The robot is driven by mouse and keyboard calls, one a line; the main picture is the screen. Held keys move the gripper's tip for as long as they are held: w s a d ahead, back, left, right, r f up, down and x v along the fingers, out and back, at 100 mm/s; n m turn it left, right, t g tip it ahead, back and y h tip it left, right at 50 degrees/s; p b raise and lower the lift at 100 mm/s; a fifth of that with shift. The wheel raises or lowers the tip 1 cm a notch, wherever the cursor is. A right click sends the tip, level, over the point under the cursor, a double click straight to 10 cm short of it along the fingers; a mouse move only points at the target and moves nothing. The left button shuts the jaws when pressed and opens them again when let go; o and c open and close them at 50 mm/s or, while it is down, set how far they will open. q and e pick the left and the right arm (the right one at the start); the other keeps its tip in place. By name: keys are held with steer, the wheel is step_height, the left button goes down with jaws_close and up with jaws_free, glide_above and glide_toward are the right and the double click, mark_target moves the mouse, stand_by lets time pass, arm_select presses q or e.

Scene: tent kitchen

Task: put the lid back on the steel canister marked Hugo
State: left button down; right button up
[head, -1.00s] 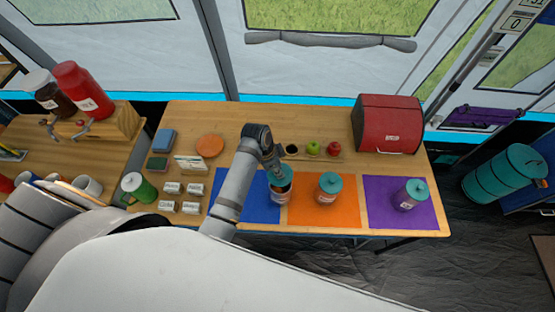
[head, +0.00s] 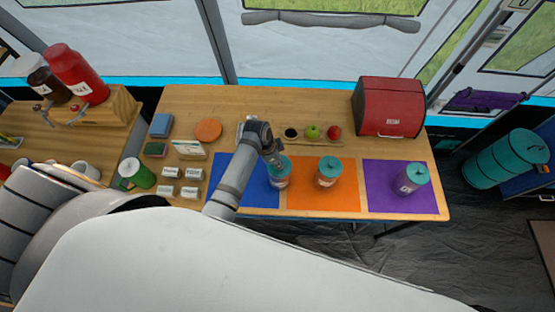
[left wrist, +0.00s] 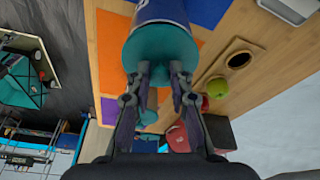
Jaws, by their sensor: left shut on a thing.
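A steel canister (head: 281,184) stands upright on the blue mat (head: 232,185), its name too small to read. My left gripper (head: 273,158) is above it, shut on a teal lid (head: 284,163). The left wrist view shows the fingers (left wrist: 160,80) closed on the knob of the teal lid (left wrist: 160,48), which lies against the end of the canister (left wrist: 160,10). I cannot tell whether it is fully seated. Similar lidded canisters stand on the orange mat (head: 328,180) and the purple mat (head: 408,188), their names unreadable. My right gripper is not in view.
A red bread bin (head: 389,107) stands at the back right. White labelled blocks (head: 192,173) and a green jar (head: 143,178) lie left.

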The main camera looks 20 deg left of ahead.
arm_select(q)
steer(key=shift+r+p, duration=0.1)
steer(key=shift+p, duration=0.55)
stand_by(0.9)
steer(key=shift+f, duration=0.2)
stand_by(1.0)
steer(key=c, duration=0.7)
jaws_free()
steer(key=shift+o, duration=0.2)
steer(key=shift+r, duration=3.5)
